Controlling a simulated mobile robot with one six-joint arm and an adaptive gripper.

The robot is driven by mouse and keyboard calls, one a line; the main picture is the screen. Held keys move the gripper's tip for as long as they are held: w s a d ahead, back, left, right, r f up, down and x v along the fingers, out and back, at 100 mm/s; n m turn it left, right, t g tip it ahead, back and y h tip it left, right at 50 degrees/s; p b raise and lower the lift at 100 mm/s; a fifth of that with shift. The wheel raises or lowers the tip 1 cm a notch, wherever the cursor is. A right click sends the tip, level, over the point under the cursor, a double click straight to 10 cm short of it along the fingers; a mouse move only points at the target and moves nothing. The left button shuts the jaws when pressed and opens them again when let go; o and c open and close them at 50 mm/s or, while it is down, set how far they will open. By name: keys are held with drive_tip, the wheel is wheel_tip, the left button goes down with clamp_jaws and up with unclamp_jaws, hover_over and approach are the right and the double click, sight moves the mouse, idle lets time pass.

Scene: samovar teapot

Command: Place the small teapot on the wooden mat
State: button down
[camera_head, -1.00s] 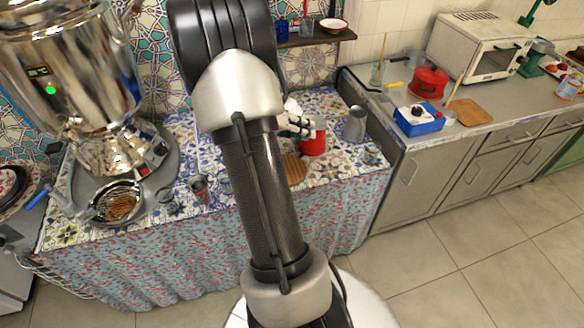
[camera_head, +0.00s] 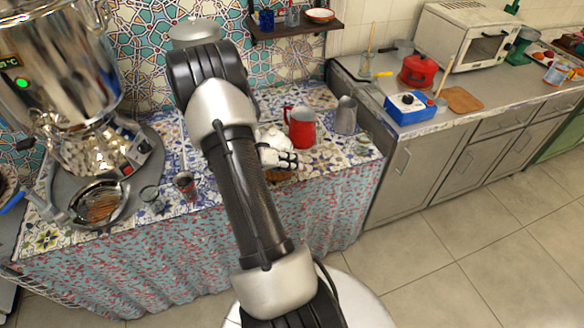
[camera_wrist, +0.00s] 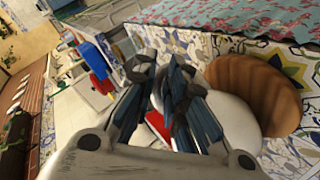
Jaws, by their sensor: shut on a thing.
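The small teapot (camera_wrist: 236,122) appears as a rounded white body in the wrist view, behind and beside the fingers, partly hidden by them. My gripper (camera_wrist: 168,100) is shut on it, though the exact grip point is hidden. In the head view, my gripper (camera_head: 286,159) is over the front part of the tiled table, and the white teapot there is hard to tell from my white wrist. The round wooden mat (camera_wrist: 262,88) lies just beyond the teapot, which overlaps it in the wrist view. In the head view only a brown sliver of the mat (camera_head: 280,176) shows below my gripper.
A red jug (camera_head: 302,130) and a grey metal pitcher (camera_head: 345,116) stand close behind and right of my gripper. Glasses (camera_head: 185,186), a strainer tray (camera_head: 98,205) and the large samovar (camera_head: 70,90) are to the left. The table's front edge is near.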

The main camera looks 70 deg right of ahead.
drive_tip(key=shift+f, duration=0.8)
drive_tip(key=c, duration=2.1)
unclamp_jaws()
drive_tip(key=shift+f, duration=0.1)
drive_tip(key=o, duration=0.5)
